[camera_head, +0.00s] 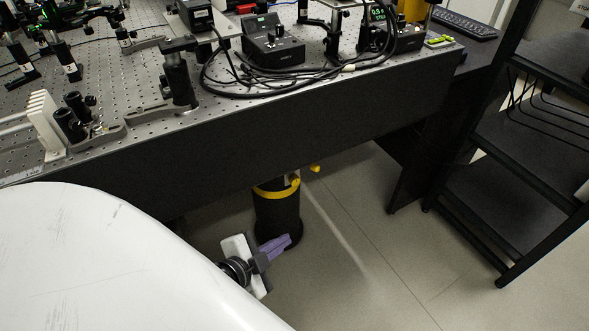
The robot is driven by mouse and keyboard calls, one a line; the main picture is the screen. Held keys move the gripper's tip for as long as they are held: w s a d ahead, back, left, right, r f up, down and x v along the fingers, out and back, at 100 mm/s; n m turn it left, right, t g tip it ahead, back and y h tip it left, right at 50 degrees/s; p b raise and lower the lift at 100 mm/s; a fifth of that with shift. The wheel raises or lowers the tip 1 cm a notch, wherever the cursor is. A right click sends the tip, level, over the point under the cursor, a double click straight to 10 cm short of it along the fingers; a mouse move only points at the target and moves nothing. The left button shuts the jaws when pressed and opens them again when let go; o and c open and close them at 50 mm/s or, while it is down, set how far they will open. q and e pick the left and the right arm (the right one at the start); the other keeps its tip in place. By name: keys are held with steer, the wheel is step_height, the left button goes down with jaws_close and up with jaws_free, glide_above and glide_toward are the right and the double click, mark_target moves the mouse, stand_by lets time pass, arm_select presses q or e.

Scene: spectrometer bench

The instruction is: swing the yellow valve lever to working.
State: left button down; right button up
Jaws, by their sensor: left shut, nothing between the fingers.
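A small yellow piece (315,168), which looks like the valve lever, sticks out to the right of the black table leg (277,215), just under the bench edge. The leg has a yellow band (276,189) around its upper part and a small metal fitting beside it. My left gripper (287,240) is low in front of the leg's foot, with its purple fingers shut and empty, pointing right. It is below the yellow piece and apart from it in the picture. The fingers cover part of the leg's base. My right gripper is not in view.
The optical bench (230,135) overhangs the leg, with its dark side panel close above the lever. Cables (230,80) and instruments stand on top. A black shelf rack (510,190) stands at the right. The floor (370,260) between is clear.

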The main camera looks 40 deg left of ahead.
arm_select(q)
steer(key=w+a+r+m+t+b, duration=0.2)
steer(key=w+a+m+t+b, duration=0.2)
steer(key=w+a+m+b, duration=0.3)
steer(key=m, duration=0.2)
glide_toward(313, 170)
steer(key=w, duration=0.5)
steer(key=shift+a+f+b, duration=0.1)
steer(key=shift+f+b, duration=0.2)
steer(key=shift+f, duration=0.1)
steer(key=shift+w+f, duration=0.15)
steer(key=shift+w, duration=0.5)
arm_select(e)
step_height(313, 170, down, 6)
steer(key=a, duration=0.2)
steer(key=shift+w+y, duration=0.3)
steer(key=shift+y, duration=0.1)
